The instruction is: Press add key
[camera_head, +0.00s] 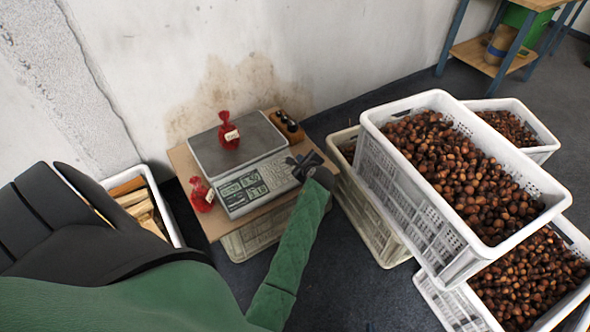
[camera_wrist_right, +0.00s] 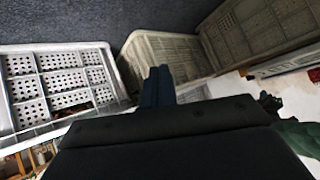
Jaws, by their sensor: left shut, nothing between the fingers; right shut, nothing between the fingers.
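The scale (camera_head: 212,150) stands on a board, with a lit display (camera_head: 243,190) and a keypad (camera_head: 277,174) on its front panel. A red bag (camera_head: 227,133) with a pale tag sits on its pan. My left gripper (camera_head: 295,163) is shut and empty at the right end of the keypad. I cannot tell whether it touches a key, and the add key cannot be picked out. The left gripper also shows at the right of the right wrist view (camera_wrist_right: 270,102). My right gripper (camera_wrist_right: 158,86) is shut and empty, away from the scale, near the crates.
A second red bag (camera_head: 202,196) stands left of the scale on the board (camera_head: 187,162). White crates of chestnuts (camera_head: 372,117) stack at the right, beside a beige crate (camera_head: 381,246). A wooden-filled bin (camera_head: 173,222) is left.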

